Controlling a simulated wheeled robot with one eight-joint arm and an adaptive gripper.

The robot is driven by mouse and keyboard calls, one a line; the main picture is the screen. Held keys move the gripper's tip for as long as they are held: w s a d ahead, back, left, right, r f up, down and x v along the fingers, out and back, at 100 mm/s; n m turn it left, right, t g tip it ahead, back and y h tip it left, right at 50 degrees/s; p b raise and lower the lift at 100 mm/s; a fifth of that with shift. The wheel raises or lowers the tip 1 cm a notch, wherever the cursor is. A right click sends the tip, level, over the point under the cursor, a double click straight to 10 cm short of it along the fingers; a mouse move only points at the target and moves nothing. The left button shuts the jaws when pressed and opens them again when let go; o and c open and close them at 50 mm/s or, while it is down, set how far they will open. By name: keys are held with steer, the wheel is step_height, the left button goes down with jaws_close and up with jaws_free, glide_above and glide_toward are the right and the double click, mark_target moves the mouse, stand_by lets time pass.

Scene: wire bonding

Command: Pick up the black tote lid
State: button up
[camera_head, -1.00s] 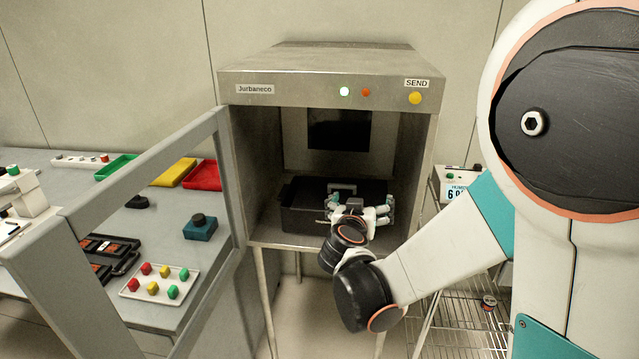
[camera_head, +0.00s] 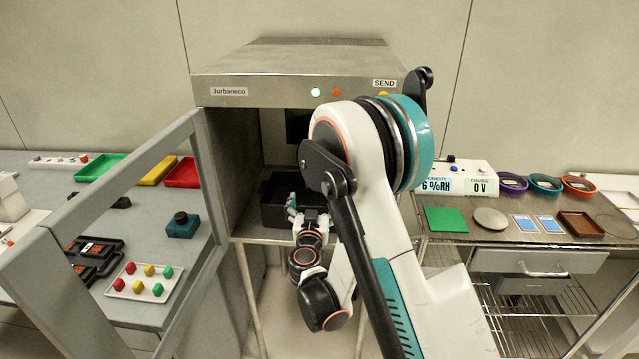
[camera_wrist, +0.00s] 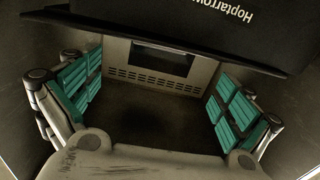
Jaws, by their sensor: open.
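The black tote (camera_head: 272,212) stands inside the metal chamber, and my arm hides much of it. Its lid cannot be clearly told apart in the head view. In the wrist view a black lettered surface (camera_wrist: 225,22) with a long black edge (camera_wrist: 150,37) crosses the top; I cannot tell whether this is lid or tote. My gripper (camera_head: 303,210) is at the tote's front right in the head view. In the wrist view my gripper (camera_wrist: 155,102) is open, its teal-padded fingers wide apart, with nothing between them.
The chamber (camera_head: 290,75) has its framed door (camera_head: 95,240) swung open at left. A right bench holds a humidity meter (camera_head: 455,178), a green mat (camera_head: 446,220) and bowls.

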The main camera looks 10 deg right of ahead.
steer(key=shift+p+x, duration=1.2)
steer(key=shift+x, duration=0.75)
steer(key=x, duration=0.1)
steer(key=b+x, duration=0.1)
steer(key=x, duration=0.2)
steer(key=shift+f, duration=0.3)
steer(key=shift+w+d+r, duration=0.1)
steer(key=shift+w+d, duration=0.1)
steer(key=shift+w, duration=0.4)
steer(key=c, duration=1.4)
steer(key=shift+r, duration=0.1)
